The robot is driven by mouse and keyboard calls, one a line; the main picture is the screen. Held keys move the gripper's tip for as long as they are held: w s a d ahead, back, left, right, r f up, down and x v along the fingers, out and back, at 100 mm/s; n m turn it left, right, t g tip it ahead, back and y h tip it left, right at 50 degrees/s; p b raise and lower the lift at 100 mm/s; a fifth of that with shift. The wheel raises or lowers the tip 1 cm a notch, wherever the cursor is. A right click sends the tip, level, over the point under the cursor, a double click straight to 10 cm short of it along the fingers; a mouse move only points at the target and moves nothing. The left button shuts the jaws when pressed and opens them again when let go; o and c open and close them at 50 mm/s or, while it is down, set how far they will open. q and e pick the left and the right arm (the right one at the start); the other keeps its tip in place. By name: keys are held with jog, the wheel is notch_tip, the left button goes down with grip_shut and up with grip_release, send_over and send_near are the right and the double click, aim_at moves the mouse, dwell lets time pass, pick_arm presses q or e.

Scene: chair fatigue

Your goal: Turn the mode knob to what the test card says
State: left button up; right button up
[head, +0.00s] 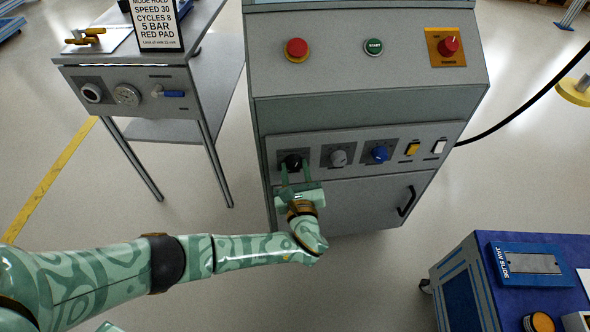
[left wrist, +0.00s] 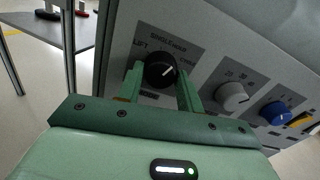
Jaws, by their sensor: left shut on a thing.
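The black mode knob (head: 292,162) is the leftmost knob on the grey machine's front panel. In the left wrist view the knob (left wrist: 161,70) has a white pointer line aimed to the upper right. My left gripper (head: 293,172) is shut on the knob, one finger on each side. The test card (head: 160,22) stands on the side table; its top line reads MODE HOLD, with SPEED 30, CYCLES 8, 5 BAR and RED PAD below.
To the right of it sit a grey knob (head: 338,158), a blue knob (head: 380,154) and yellow and white switches. A blue-topped cart (head: 470,262) stands at lower right. A door handle (head: 406,201) sticks out below.

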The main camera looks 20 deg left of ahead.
pick_arm(q)
jog(key=shift+f, duration=0.1)
dwell(0.3)
jog(key=o, duration=1)
jog(key=shift+s+d, duration=0.15)
jog(key=shift+s, duration=0.1)
jog(key=p+v, duration=0.4)
jog(key=v, duration=1.1)
jog(key=shift+s+d+p, duration=0.2)
jog(key=shift+s+p, duration=0.15)
jog(key=shift+s, duration=0.05)
pick_arm(e)
jog(key=a+r, duration=0.1)
jog(key=s+a+r+m, duration=0.1)
jog(key=shift+a+r+y, duration=0.25)
jog(key=shift+r+y, duration=0.05)
jog(key=shift+r, duration=0.1)
